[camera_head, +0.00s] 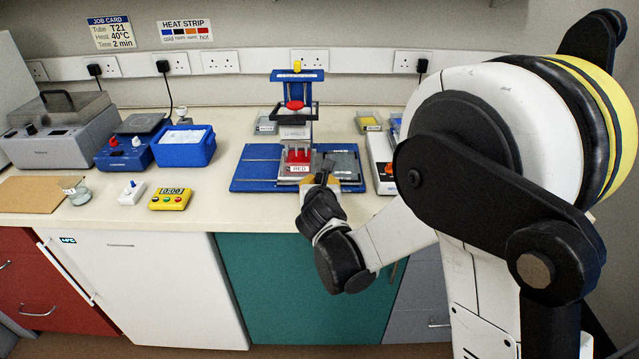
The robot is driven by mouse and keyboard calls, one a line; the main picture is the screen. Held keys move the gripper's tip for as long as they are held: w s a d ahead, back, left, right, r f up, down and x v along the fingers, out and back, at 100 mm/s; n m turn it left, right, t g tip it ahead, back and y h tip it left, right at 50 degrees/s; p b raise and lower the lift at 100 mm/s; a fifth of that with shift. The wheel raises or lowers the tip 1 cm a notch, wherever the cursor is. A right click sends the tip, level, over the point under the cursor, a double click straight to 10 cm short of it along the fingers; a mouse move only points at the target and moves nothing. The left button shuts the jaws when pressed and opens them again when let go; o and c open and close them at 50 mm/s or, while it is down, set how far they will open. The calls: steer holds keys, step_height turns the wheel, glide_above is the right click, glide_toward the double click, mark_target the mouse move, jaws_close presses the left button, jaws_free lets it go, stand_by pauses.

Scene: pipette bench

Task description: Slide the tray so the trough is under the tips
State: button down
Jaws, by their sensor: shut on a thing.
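The pipetting stand has a blue base (253,174) with rails and a blue top bar (297,76). Under the head sits a tray with a label reading "RED" (298,169) and red contents (298,156). A grey section (345,162) lies to its right. My gripper (322,176) is at the front right edge of the labelled tray and is shut on the tray. The tips and the trough cannot be made out clearly at this size.
A blue tub (184,147), a yellow timer (170,199) and a white switch box (131,193) stand to the left. A white device (381,162) stands close on the right of the base.

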steer(key=shift+d+h, duration=0.2)
steer(key=shift+h, duration=0.1)
steer(key=c, duration=1.4)
jaws_free()
steer(key=shift+d+f, duration=0.1)
steer(key=shift+o, duration=0.5)
steer(key=shift+w+d, duration=0.1)
steer(key=shift+s+a, duration=0.2)
steer(key=shift+s, duration=0.2)
steer(key=v, duration=1.1)
steer(key=shift+r, duration=0.3)
steer(key=shift+s+d, duration=0.1)
steer(key=shift+d, duration=0.1)
